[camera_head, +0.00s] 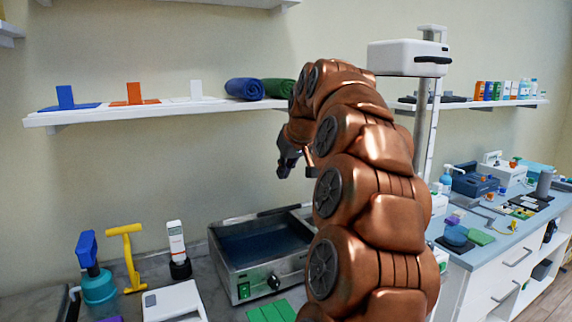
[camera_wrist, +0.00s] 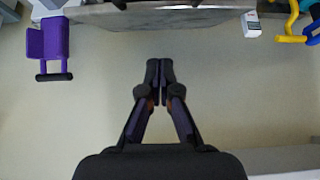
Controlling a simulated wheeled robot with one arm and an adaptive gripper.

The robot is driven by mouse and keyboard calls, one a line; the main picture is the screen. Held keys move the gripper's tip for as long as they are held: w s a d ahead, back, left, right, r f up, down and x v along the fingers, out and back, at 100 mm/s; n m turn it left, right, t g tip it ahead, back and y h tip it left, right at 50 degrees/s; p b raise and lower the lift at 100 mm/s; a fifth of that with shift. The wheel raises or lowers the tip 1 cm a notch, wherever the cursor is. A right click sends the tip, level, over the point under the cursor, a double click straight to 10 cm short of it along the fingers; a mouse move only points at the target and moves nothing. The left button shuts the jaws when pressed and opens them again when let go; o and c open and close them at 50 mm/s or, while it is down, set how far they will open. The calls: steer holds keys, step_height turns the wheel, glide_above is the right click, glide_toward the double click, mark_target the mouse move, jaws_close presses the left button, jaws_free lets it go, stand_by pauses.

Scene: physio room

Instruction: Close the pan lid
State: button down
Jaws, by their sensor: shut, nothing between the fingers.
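The pan (camera_head: 243,278) is a metal box with a green switch and a black knob on its front. It stands on the counter left of my arm and is open, with a dark bluish inside. A thin dark-edged strip shows along its back edge; I cannot tell whether this is the raised lid. My arm hides the pan's right side. My gripper (camera_head: 288,165) is above the pan, apart from it. In the wrist view my gripper (camera_wrist: 159,70) is shut and empty, its fingertips below a grey metallic edge I cannot identify with certainty.
A blue-topped bottle (camera_head: 98,285), a yellow tool (camera_head: 130,255) and a white device (camera_head: 177,243) stand left of the pan. A wall shelf (camera_head: 140,112) holds rolled towels (camera_head: 244,89). A purple object (camera_wrist: 50,42) shows in the wrist view.

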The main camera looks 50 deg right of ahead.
steer(key=shift+w+d+f+p, duration=0.15)
steer(key=shift+f+p, duration=0.2)
steer(key=shift+f, duration=1)
steer(key=shift+w+a+f+p, duration=0.15)
steer(key=shift+f+p, duration=0.25)
steer(key=shift+f, duration=1)
steer(key=shift+w+d+f+p, duration=0.1)
steer(key=shift+w+f+p, duration=0.2)
steer(key=shift+f, duration=1.05)
steer(key=shift+s+f, duration=0.1)
steer(key=s+a+f+t+h+b, duration=0.1)
steer(key=s+f+t+b, duration=0.1)
steer(key=f+b, duration=0.5)
steer(key=s+f+t+h+b, duration=0.1)
steer(key=s+f+t+b, duration=0.2)
steer(key=f+b, duration=0.4)
steer(key=b, duration=0.7)
steer(key=shift+a+f+t, duration=0.15)
steer(key=shift+a+t, duration=0.15)
steer(key=shift+a, duration=0.1)
